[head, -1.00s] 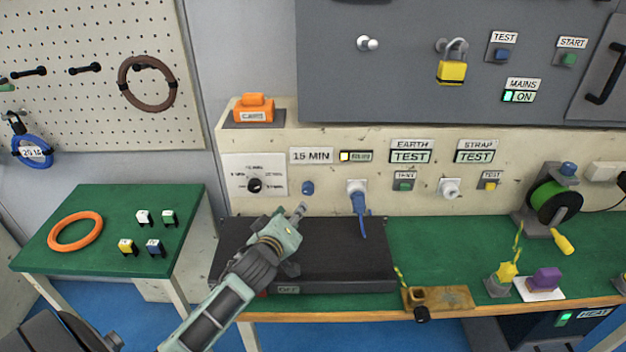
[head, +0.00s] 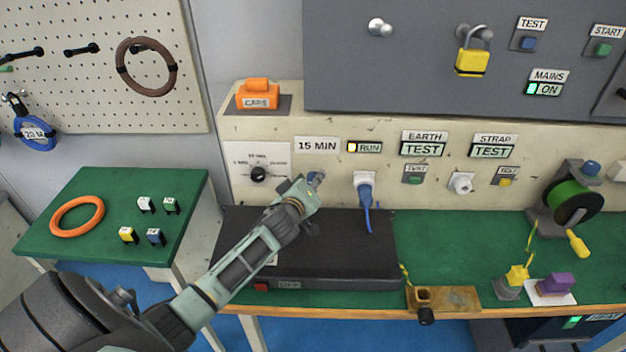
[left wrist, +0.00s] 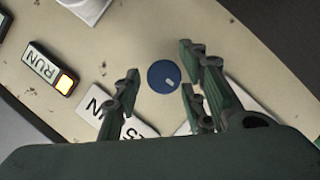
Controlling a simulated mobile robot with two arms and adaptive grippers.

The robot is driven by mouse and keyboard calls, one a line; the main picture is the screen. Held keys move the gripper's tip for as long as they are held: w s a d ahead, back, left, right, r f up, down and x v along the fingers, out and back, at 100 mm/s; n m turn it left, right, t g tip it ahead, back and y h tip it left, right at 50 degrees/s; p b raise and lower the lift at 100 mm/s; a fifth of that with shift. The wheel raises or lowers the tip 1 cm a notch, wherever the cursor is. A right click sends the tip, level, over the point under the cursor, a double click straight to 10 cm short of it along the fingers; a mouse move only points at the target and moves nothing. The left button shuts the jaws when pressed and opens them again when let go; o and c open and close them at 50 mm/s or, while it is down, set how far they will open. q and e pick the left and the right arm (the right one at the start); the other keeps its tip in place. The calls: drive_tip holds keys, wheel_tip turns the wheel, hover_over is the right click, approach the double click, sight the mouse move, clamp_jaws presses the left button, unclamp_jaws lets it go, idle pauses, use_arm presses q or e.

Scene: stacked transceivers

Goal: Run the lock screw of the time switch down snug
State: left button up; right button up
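The time switch (head: 258,174) is a white plate with a black dial on the cream wall panel, left of the "15 MIN" label. The lock screw (left wrist: 164,78) shows in the left wrist view as a round blue head with a light mark. My left gripper (head: 314,182) is at the panel just below the "15 MIN" label and largely covers the screw in the head view. In the left wrist view its fingers (left wrist: 160,80) are spread, with the screw between them and a gap on each side. My right gripper is not in view.
A black unit (head: 350,250) lies on the green bench under my left arm. A blue plug (head: 365,192) with a hanging lead sits right of the gripper. The lit "RUN" indicator (left wrist: 50,68) is nearby. An orange block (head: 257,96) sits on the ledge above.

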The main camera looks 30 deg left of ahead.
use_arm(q)
drive_tip(key=shift+w+a, duration=0.1)
drive_tip(key=shift+w, duration=0.1)
drive_tip(key=c, duration=0.4)
clamp_jaws()
drive_tip(key=shift+r, duration=0.1)
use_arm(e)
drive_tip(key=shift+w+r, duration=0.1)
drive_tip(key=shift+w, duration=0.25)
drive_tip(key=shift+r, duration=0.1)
use_arm(q)
drive_tip(key=shift+w+d+m+g+y+p, duration=0.15)
drive_tip(key=shift+m+g+y+p, duration=0.35)
drive_tip(key=shift+m, duration=0.65)
drive_tip(key=shift+w+d+m+g+y+p, duration=0.15)
drive_tip(key=shift+m+g+y+p, duration=0.15)
drive_tip(key=shift+m+g+y, duration=0.6)
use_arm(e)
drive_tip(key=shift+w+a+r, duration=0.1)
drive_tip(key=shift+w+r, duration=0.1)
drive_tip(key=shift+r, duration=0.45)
use_arm(q)
drive_tip(key=shift+m+t, duration=0.35)
drive_tip(key=shift+t, duration=0.05)
